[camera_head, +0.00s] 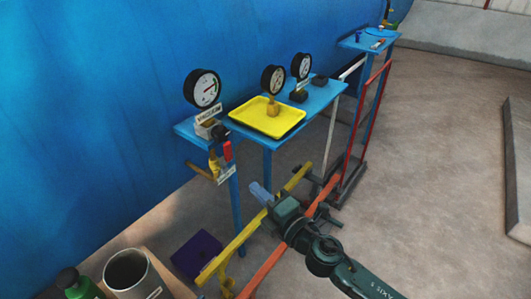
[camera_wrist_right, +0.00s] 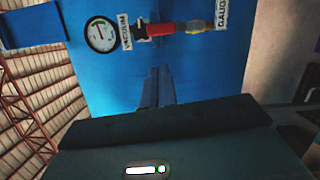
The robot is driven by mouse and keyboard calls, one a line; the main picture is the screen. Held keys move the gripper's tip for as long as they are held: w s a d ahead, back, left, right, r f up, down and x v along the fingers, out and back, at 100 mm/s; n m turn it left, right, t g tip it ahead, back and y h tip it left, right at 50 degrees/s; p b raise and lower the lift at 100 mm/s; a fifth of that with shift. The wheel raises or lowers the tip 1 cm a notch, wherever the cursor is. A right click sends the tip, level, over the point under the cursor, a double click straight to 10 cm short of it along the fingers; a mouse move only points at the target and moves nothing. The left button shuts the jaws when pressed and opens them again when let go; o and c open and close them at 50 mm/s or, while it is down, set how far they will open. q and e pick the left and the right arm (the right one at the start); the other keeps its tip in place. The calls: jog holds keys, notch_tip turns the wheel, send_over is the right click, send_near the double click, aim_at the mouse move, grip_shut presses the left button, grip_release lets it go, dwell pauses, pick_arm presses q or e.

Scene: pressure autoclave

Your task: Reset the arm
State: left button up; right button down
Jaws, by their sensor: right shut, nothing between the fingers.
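My right arm (camera_head: 322,252) comes in from the lower right of the head view. Its gripper (camera_head: 257,189) points up and left, in front of the blue table and over the yellow and orange rails. The fingers (camera_wrist_right: 157,88) are together in the right wrist view, with nothing between them. Beyond them in that view are the vacuum gauge (camera_wrist_right: 101,34) and a red valve handle (camera_wrist_right: 158,30). I see no contact with either. My left gripper is not in view.
The blue table (camera_head: 318,98) carries a yellow tray (camera_head: 252,121) and gauges, including the vacuum gauge (camera_head: 203,88). A yellow rail (camera_head: 250,229) and an orange rail (camera_head: 262,269) run below my gripper. A grey container (camera_head: 128,272) stands lower left. Open floor (camera_head: 440,170) lies right.

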jog(key=s+d+f+m+g+h, duration=0.1)
jog(key=s+d+f+m+h, duration=0.3)
jog(key=s+d+f+m, duration=0.4)
jog(key=s+d+f+m+g+h, duration=0.1)
jog(key=s+d+f+m+h, duration=0.4)
jog(key=m, duration=1.2)
jog(key=s+d+f, duration=0.3)
jog(key=s+d, duration=0.2)
jog(key=s, duration=0.1)
jog(key=shift+s+d+f+g, duration=0.25)
jog(key=shift+d+g, duration=0.05)
jog(key=shift+g, duration=0.1)
